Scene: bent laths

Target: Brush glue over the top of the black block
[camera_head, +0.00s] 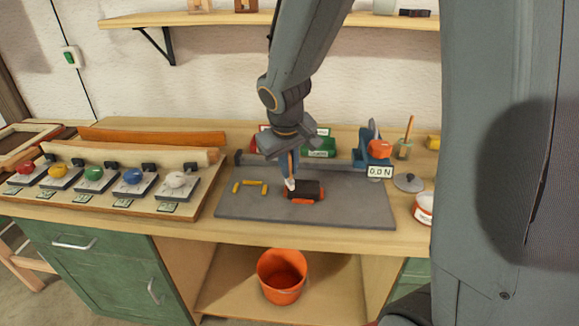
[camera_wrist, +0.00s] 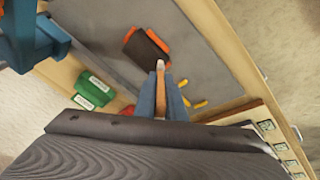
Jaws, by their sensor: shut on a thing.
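The black block (camera_head: 305,188) lies on the grey mat (camera_head: 345,208) with orange pieces at its edges. It also shows in the wrist view (camera_wrist: 147,48), in front of the fingertips. My gripper (camera_head: 291,165) points down above the block's left end. In the wrist view its blue fingers (camera_wrist: 160,96) are shut on a brush (camera_wrist: 160,66) with a wooden handle and a pale tip. The tip appears at the block's edge; I cannot tell whether it touches. No glue is clearly visible on the block's top.
Yellow pieces (camera_head: 250,184) lie left of the block. A display (camera_head: 380,172) reads 0.0 N. An open white-and-orange pot (camera_head: 424,206), a grey lid (camera_head: 408,182) and a jar (camera_head: 403,151) stand right. A rack with coloured knobs (camera_head: 95,180) is left.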

